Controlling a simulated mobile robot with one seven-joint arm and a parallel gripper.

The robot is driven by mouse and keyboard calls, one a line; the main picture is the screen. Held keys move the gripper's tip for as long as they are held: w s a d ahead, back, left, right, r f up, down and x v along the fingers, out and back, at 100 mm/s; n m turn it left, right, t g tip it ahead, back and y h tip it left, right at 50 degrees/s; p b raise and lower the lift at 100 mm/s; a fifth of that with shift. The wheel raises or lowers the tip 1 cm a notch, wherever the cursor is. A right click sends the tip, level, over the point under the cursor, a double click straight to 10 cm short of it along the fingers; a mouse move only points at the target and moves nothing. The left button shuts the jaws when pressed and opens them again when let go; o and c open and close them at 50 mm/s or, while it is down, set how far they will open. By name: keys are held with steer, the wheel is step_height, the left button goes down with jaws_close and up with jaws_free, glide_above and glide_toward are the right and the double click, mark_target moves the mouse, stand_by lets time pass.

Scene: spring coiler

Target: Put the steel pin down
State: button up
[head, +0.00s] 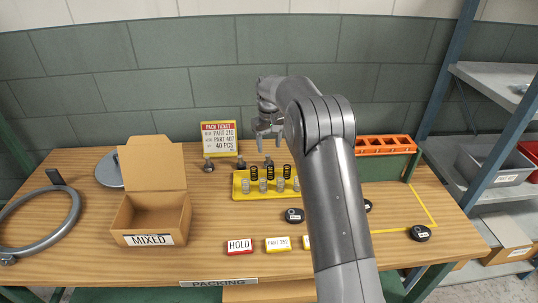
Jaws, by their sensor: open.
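My gripper (268,138) is open, fingers pointing down, above the table behind and over the back edge of a yellow tray (238,191). I see nothing between its fingers. The tray holds several small upright cylinders, a dark coiled row (254,173) behind and a pale silvery row (263,186) in front. Small grey pieces (208,164) stand behind the tray, one (268,161) just below my gripper. They are too small to tell which is the steel pin. My arm hides the tray's right end.
An open cardboard box (121,224) marked MIXED stands left, beside a grey ring (73,215). A pack ticket stand (219,139) is behind the tray. Label blocks (239,246) and black round pieces (294,215) lie in front. An orange rack (384,146) is at the right rear.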

mark_target(269, 155)
steer(key=s+d+r+m+t, duration=0.1)
steer(key=s+r, duration=0.3)
steer(key=r, duration=0.3)
steer(key=s+d+r, duration=0.2)
steer(key=s+r, duration=0.2)
steer(key=r, duration=0.4)
steer(key=s+d+r+m+t, duration=0.1)
steer(key=s+d+r, duration=0.15)
steer(key=s, duration=0.45)
steer(key=s+d+r+t, duration=0.1)
steer(key=s+r, duration=0.2)
steer(key=s, duration=0.4)
steer(key=s+d+f+m+t, duration=0.1)
steer(key=s+f, duration=0.1)
steer(key=s, duration=1)
steer(key=s+d+f+m+t, duration=0.1)
steer(key=s+f, duration=0.2)
steer(key=s, duration=0.9)
steer(key=shift+d+f+m+t, duration=0.25)
steer(key=shift+d+m+t, duration=0.05)
